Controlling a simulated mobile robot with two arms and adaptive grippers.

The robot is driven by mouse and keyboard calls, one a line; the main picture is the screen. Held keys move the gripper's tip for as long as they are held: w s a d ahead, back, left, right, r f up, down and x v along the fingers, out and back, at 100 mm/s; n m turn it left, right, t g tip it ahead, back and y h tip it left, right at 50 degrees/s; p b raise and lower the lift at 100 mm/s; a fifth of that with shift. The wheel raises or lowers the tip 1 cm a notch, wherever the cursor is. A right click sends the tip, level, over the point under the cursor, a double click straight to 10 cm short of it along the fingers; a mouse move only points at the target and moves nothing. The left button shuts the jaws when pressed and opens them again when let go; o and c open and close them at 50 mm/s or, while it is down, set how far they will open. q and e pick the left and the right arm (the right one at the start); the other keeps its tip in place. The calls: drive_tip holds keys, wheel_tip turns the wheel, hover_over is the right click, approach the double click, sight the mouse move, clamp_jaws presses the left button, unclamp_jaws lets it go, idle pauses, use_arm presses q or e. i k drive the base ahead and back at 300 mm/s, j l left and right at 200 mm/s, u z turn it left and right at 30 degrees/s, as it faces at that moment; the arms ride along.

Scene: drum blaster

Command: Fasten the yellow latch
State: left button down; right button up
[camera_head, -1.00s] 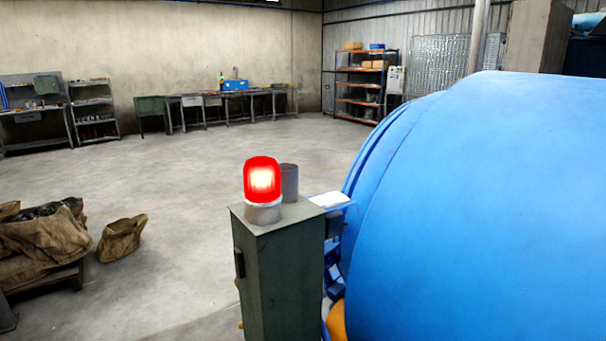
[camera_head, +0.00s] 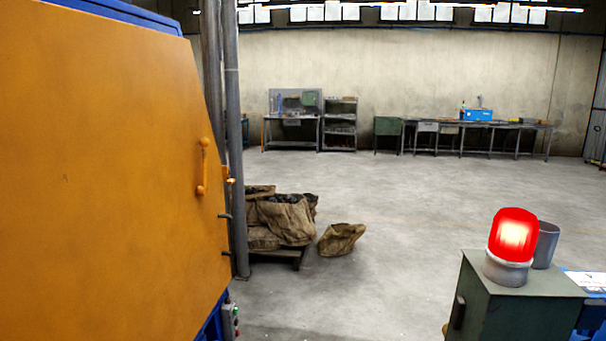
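A large orange-yellow door (camera_head: 95,190) of a blue-framed machine fills the left of the head view. An orange-yellow handle (camera_head: 203,166) stands upright on the door near its right edge. A small orange latch-like piece (camera_head: 227,176) sits at the edge just right of the handle, with dark pins below it. I cannot tell whether this piece is the latch or how it is set. Neither of my grippers is in view.
A green cabinet (camera_head: 520,312) with a lit red beacon (camera_head: 514,236) stands at the lower right. Grey vertical pipes (camera_head: 235,140) rise beside the door. Burlap sacks (camera_head: 285,217) lie on a pallet behind. Workbenches line the far wall, and the middle floor (camera_head: 400,220) is clear.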

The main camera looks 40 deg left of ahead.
sight(202, 191)
drive_tip(key=u, duration=1.9)
